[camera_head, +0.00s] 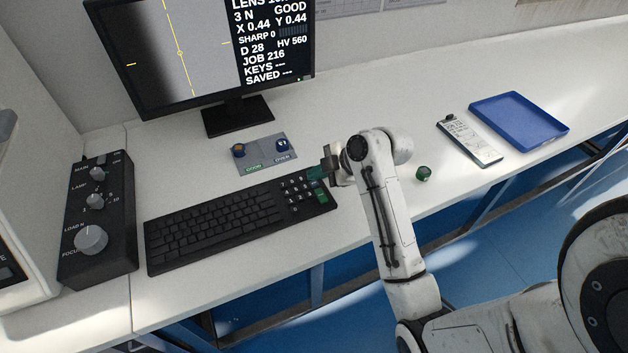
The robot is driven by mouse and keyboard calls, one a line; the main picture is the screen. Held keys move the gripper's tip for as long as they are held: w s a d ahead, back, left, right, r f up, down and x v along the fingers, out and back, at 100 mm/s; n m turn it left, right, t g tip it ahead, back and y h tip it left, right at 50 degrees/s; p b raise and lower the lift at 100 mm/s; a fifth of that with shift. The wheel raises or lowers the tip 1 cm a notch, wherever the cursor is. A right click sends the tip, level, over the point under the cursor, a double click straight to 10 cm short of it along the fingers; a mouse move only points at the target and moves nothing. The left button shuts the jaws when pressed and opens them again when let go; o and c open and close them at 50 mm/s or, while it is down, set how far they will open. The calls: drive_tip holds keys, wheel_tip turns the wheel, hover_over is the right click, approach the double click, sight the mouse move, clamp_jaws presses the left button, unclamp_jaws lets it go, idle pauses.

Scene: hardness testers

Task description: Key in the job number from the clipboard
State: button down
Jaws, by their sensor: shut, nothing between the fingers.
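The black keyboard (215,228) lies on the bench in front of the monitor. Its number pad (301,188) is at the right end, with light-marked keys and green keys at its right side. The monitor (205,45) reads "JOB 216", "KEYS ---" and "SAVED ---".
A black control box (97,220) with dials stands at the left. A small green-topped piece (423,173) stands right of my arm. A blue tray (519,121) lies beyond the clipboard.

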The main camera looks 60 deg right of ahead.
sight(317, 187)
wheel_tip(317, 187, up, 5)
drive_tip(key=p, duration=0.4)
idle(0.3)
idle(0.6)
drive_tip(key=a+f+m+g, duration=0.1)
drive_tip(key=a, duration=0.3)
drive_tip(key=s+a+f+m, duration=0.1)
drive_tip(key=a+m, duration=0.1)
drive_tip(key=a, duration=0.2)
drive_tip(key=s+a+f+m+g, duration=0.1)
drive_tip(key=a, duration=0.3)
drive_tip(key=shift+a+f+m+g, duration=0.1)
drive_tip(key=shift+m+g, duration=0.2)
drive_tip(key=shift+m, duration=0.1)
drive_tip(key=s+a+m+g+h, duration=0.1)
drive_tip(key=s+a+m, duration=0.5)
drive_tip(key=a, duration=0.2)
drive_tip(key=s+d+f+g, duration=0.1)
drive_tip(key=s+f+g, duration=0.3)
drive_tip(key=s, duration=0.6)
wheel_tip(317, 187, down, 2)
drive_tip(key=shift+s+d+f+g, duration=0.15)
drive_tip(key=shift+s+d+g, duration=0.15)
drive_tip(key=shift+s, duration=0.05)
